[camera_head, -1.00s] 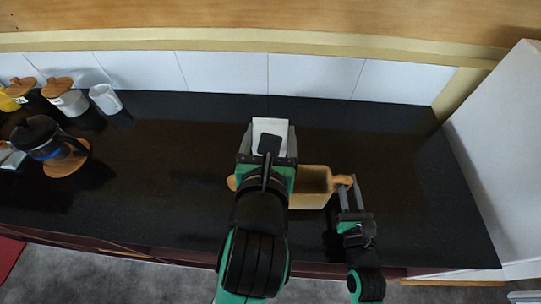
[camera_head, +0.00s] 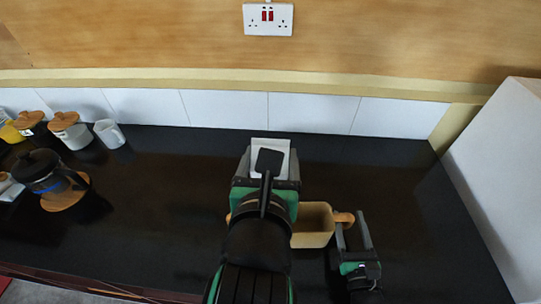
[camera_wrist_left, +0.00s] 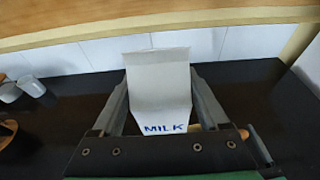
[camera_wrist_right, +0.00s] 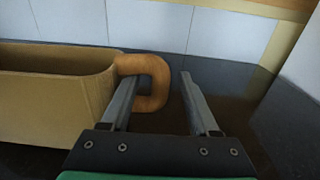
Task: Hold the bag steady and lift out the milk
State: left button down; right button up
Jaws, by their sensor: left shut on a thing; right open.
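The white milk carton (camera_wrist_left: 160,85), with blue MILK lettering, stands upright between the fingers of my left gripper (camera_head: 269,158), which is shut on it. Its top also shows in the head view (camera_head: 270,146). The tan bag (camera_head: 313,225) stands on the counter, partly hidden behind my left arm; its right handle (camera_head: 344,218) sticks out. In the right wrist view the bag (camera_wrist_right: 55,95) is at the left, its brown loop handle (camera_wrist_right: 155,80) reaching between the fingers. My right gripper (camera_head: 354,222) is open around that handle. The carton's base is hidden.
A coffee press (camera_head: 45,170) on a wooden coaster, lidded jars (camera_head: 70,130) and a white cup (camera_head: 109,133) stand at the left of the dark counter (camera_head: 170,200). A white wall panel (camera_head: 510,180) bounds the right side. The counter's back middle is clear.

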jog(key=shift+s, duration=0.15)
jog(key=s, duration=0.8)
jog(key=s+d, duration=0.1)
jog(key=s, duration=0.2)
jog(key=shift+s, duration=0.4)
